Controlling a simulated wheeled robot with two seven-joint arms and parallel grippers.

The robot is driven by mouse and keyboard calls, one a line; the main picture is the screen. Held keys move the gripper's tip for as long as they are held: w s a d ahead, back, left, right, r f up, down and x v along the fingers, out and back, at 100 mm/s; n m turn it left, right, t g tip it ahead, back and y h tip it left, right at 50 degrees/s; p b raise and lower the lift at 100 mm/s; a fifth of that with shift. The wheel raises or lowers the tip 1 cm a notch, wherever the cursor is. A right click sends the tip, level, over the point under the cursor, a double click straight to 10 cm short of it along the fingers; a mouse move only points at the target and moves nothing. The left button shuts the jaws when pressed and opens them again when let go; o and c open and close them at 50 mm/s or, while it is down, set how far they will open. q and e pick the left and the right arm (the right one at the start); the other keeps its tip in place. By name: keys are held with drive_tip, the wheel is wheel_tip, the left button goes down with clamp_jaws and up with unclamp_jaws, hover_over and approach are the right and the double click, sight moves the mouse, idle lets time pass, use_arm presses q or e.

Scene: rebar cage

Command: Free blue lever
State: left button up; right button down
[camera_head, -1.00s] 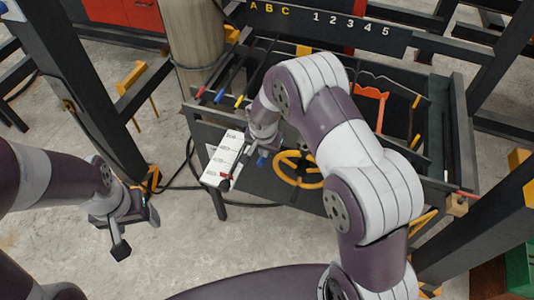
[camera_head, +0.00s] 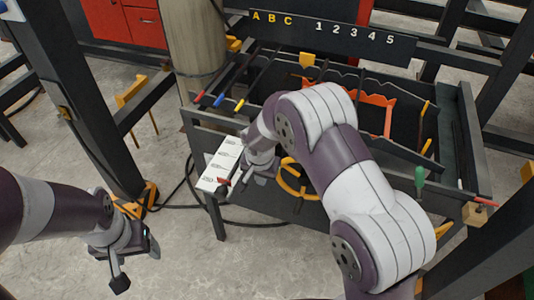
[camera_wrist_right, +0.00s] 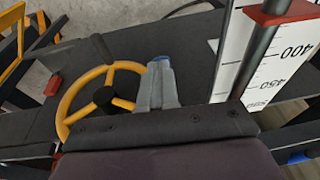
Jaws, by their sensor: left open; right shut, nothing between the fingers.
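The blue-tipped lever (camera_head: 219,100) lies between a red-tipped one (camera_head: 199,96) and a yellow-tipped one (camera_head: 238,104) at the left edge of the dark frame. A blue end at the lower right of the wrist view (camera_wrist_right: 299,157) seems to be the same lever. My right gripper (camera_head: 262,168) is lower, between the white scale and the yellow wheel, apart from the lever. In the wrist view its grey fingers (camera_wrist_right: 158,80) are shut and empty; a blue patch shows at their tips. My left gripper (camera_head: 138,265) is open and empty over the floor at left.
The white scale (camera_head: 220,162) with a red slider (camera_head: 223,181) is left of my right gripper. The yellow wheel (camera_wrist_right: 103,95) is beside it. A green handle (camera_head: 419,176) stands at right. A lettered and numbered board (camera_head: 330,32) is behind. Dark posts flank the frame.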

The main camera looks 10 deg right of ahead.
use_arm(q)
drive_tip(key=shift+f+b, duration=0.3)
drive_tip(key=shift+f, duration=0.1)
use_arm(e)
drive_tip(key=shift+f, duration=0.35)
drive_tip(key=shift+s, duration=0.15)
